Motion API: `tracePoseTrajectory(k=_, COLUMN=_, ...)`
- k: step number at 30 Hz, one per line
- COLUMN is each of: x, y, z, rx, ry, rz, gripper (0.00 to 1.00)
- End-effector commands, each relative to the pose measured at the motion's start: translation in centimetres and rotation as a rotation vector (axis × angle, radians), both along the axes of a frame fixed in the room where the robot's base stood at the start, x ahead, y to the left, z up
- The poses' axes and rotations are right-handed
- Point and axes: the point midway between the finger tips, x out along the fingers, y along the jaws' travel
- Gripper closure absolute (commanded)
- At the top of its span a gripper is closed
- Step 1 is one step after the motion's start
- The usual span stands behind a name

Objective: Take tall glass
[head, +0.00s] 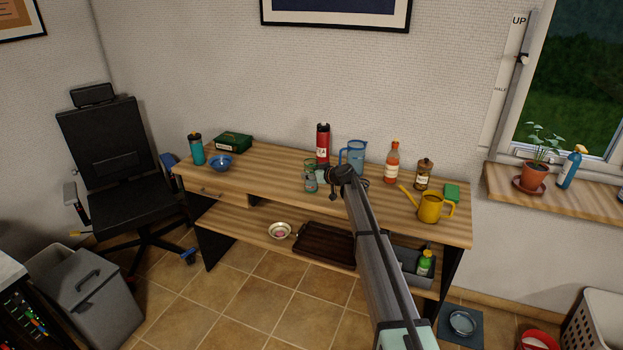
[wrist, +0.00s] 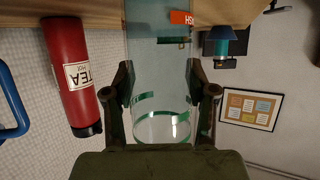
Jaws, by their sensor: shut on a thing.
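The tall glass (wrist: 160,72) is clear with green bands and stands between the two fingers of my gripper (wrist: 165,92) in the wrist view, which is upside down. The fingers touch it from both sides, shut on it. In the head view the glass (head: 310,180) is over the middle of the wooden desk, just left of my gripper (head: 328,178). I cannot tell whether its base touches the desktop.
A red tea flask (head: 323,143) stands close behind the glass, and a blue pitcher (head: 355,156) is to the right. An orange-red bottle (head: 392,162) and yellow watering can (head: 431,208) are farther right.

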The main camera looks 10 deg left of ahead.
Motion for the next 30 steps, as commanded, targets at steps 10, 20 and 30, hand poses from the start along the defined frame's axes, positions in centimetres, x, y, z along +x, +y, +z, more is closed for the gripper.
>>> tracePoseTrajectory(k=10, x=0.0, y=0.0, z=0.5, rx=0.001, ry=-0.001, rz=0.0, gripper=0.92)
tracePoseTrajectory(k=20, x=0.0, y=0.0, z=2.3, rx=0.0, ry=-0.002, rz=-0.001, gripper=0.92)
tracePoseTrajectory(k=30, x=0.0, y=0.0, z=6.0, rx=0.001, ry=-0.002, rz=-0.001, gripper=0.92)
